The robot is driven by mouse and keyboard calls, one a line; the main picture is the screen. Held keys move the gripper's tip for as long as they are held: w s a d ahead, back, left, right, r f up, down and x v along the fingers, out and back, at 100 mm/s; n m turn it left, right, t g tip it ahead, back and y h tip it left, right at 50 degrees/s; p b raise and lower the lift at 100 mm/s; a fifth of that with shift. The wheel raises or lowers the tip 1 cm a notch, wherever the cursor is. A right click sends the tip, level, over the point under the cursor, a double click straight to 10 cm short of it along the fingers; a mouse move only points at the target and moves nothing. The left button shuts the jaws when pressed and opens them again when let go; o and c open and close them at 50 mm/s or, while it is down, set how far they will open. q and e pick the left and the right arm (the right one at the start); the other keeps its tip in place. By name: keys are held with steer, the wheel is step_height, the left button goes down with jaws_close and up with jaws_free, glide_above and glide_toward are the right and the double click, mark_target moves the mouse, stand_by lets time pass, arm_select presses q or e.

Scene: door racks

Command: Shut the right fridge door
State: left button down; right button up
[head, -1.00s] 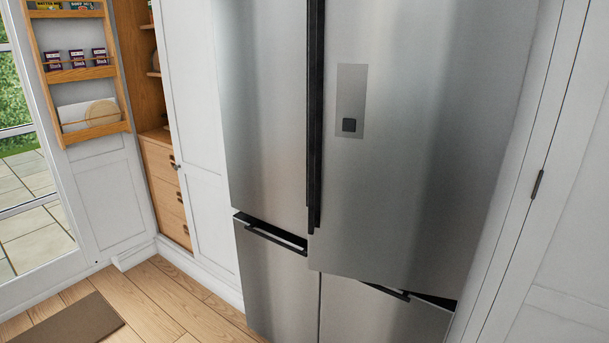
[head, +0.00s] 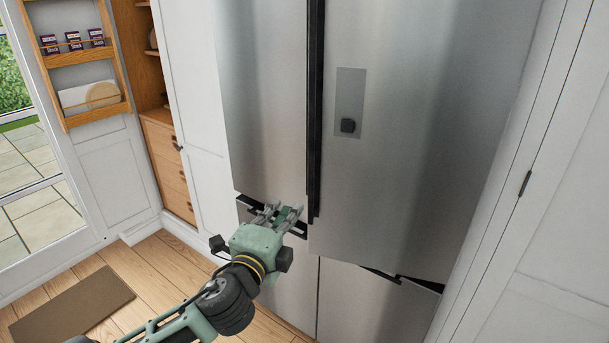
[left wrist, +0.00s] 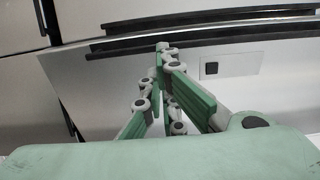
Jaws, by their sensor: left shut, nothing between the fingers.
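The right fridge door (head: 410,150) is the brushed-steel upper right door with a small dispenser panel (head: 350,103). It stands slightly ajar: its lower edge juts out over the drawer front below. It also shows in the left wrist view (left wrist: 280,95), tilted, with the dark dispenser square. My left gripper (head: 285,212) is in front of the bottom of the left fridge door (head: 262,100), left of the gap between the doors. Its fingers (left wrist: 165,55) are shut and empty, and I see no contact with the door. My right gripper is out of view.
Below the doors are steel lower fronts (head: 365,310) with dark gaps. A white cabinet (head: 545,200) stands close on the right. At the left, an open pantry door (head: 85,105) holds shelves; a brown mat (head: 75,305) lies on the wooden floor.

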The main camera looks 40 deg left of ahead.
arm_select(q)
steer(key=p+x, duration=0.4)
steer(key=x, duration=1)
